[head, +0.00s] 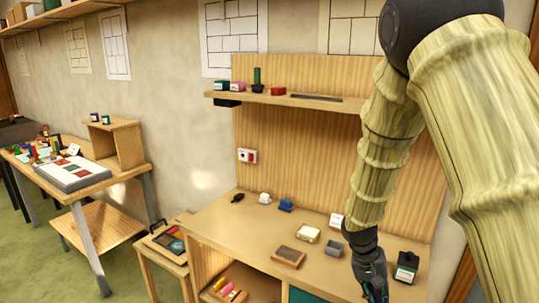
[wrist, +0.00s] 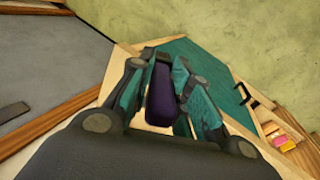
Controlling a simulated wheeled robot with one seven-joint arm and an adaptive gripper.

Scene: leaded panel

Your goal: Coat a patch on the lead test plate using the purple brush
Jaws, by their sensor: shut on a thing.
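My gripper (head: 376,288) hangs at the front edge of the wooden workbench, at the bottom of the head view. In the wrist view my gripper (wrist: 163,95) is shut on a dark purple handle, the purple brush (wrist: 161,92), which sits between the teal-and-grey fingers. The brush's bristles are hidden, and the brush does not show clearly in the head view. A broad flat grey surface (wrist: 60,55) with a wooden border lies at the left of the wrist view. I cannot tell whether it is the lead test plate, and I cannot pick that plate out in the head view.
Pink and yellow items (head: 228,289) lie on the shelf below. A side table (head: 92,183) stands left.

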